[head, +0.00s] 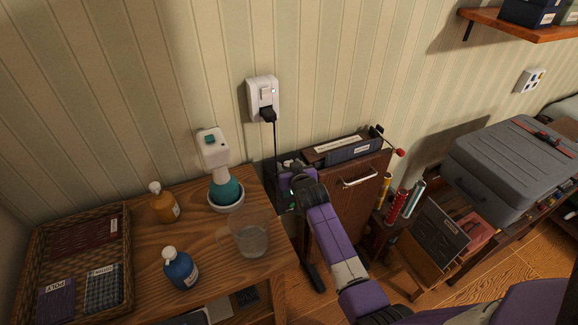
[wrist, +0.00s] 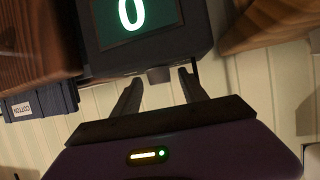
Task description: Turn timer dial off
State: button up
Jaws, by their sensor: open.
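The timer (wrist: 150,45) is a dark box with a lit green screen showing 0 in the wrist view. A small grey knob, which looks like its dial (wrist: 159,75), sticks out of its edge facing my gripper. My gripper (wrist: 160,78) is open, with one dark finger on each side of the knob; I cannot tell whether either touches it. In the head view my gripper (head: 290,188) reaches in beside the wooden table, and my arm hides most of the timer there.
The wooden table (head: 205,265) holds a glass (head: 250,236), a blue bottle (head: 180,270), an amber bottle (head: 163,204) and a basket (head: 75,230). A wall socket (head: 262,90) has a black plug and hanging cord. A brown cabinet (head: 345,205) stands right of my gripper.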

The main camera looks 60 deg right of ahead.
grip_shut()
jog(key=shift+s+d+n+t+y+b, duration=0.15)
jog(key=shift+n+t+y+b, duration=0.15)
jog(key=shift+n+t+y, duration=0.25)
jog(key=n+y+b, duration=0.1)
jog(key=b, duration=0.1)
jog(key=n+t+b, duration=0.1)
jog(key=b, duration=0.1)
jog(key=shift+d+f+y, duration=0.15)
jog(key=shift+f+y, duration=0.15)
jog(key=shift+y, duration=0.05)
jog(key=n+y+b, duration=0.1)
jog(key=y+b, duration=0.1)
jog(key=b, duration=0.2)
jog(key=shift+n+t, duration=0.35)
jog(key=shift+r+n+y+b, duration=0.2)
jog(key=shift+n+y+b, duration=0.35)
jog(key=shift+b, duration=0.5)
jog(key=shift+n+y, duration=0.25)
jog(key=shift+y, duration=0.2)
